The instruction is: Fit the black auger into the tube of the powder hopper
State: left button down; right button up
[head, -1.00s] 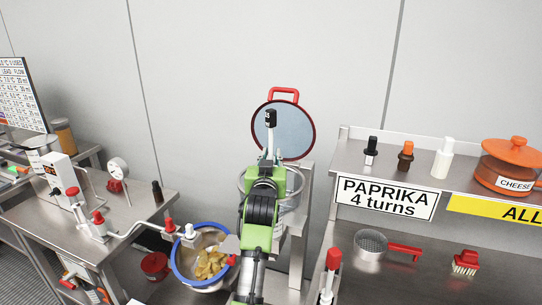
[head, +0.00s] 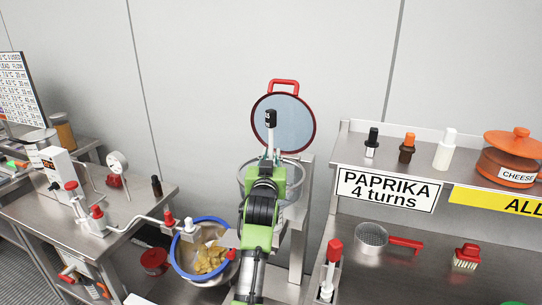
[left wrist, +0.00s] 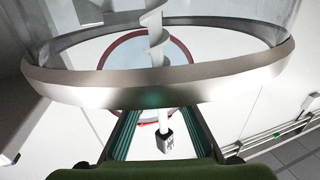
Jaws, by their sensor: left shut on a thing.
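The auger (head: 270,119) stands about upright, its black cap and white shaft showing above my left gripper (head: 268,160). In the left wrist view my left gripper (left wrist: 160,112) is shut on the auger (left wrist: 165,142), between the cap and the white spiral. In the head view the hopper (head: 299,178) is a clear bowl with a metal rim, partly behind my gripper and arm. Its tube and the auger's lower tip are hidden, so I cannot tell how they line up. My right gripper is out of view.
The round lid (head: 297,125) with a red rim stands raised behind the hopper. A blue-rimmed bowl of chips (head: 178,255) is at left. The shelf at right holds several capped items and an orange pot (head: 512,150); a sieve (head: 371,237) and brush (head: 466,256) lie below.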

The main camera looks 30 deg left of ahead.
aim_at(271, 139)
pick_arm(q)
jog(key=shift+f+b, duration=1.45)
jog(key=shift+f, duration=0.9)
jog(key=c, duration=1.8)
grip_release()
notch_tip(271, 139, up, 10)
jog(key=shift+d+r, duration=0.1)
jog(key=shift+r, duration=0.05)
